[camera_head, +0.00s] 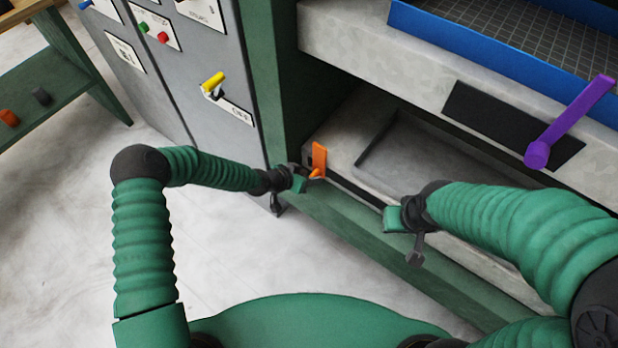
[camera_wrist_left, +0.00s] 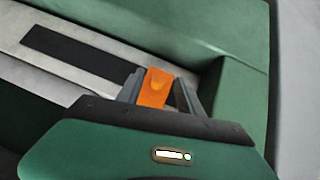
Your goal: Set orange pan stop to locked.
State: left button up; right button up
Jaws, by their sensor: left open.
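The orange pan stop (camera_head: 319,158) is a small upright plate with a stub at its lower end, at the left end of the lower pan's front edge. In the left wrist view the orange pan stop (camera_wrist_left: 155,87) shows between the fingers. My left gripper (camera_head: 297,178) is at the stop, its open fingers (camera_wrist_left: 158,88) on either side of it; whether they touch it is unclear. My right gripper (camera_head: 408,235) is in front of the pan's edge, to the right of the stop; its fingers are too small to read.
A purple lever (camera_head: 568,122) sits on a black plate on the upper shelf front, below a blue tray (camera_head: 470,48). A grey control cabinet (camera_head: 180,70) with a yellow handle (camera_head: 213,82) stands to the left. A green frame beam (camera_head: 360,235) runs below the pan.

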pick_arm(q)
jog(key=shift+w+d+f, duration=0.15)
grip_shut()
dwell(1.4)
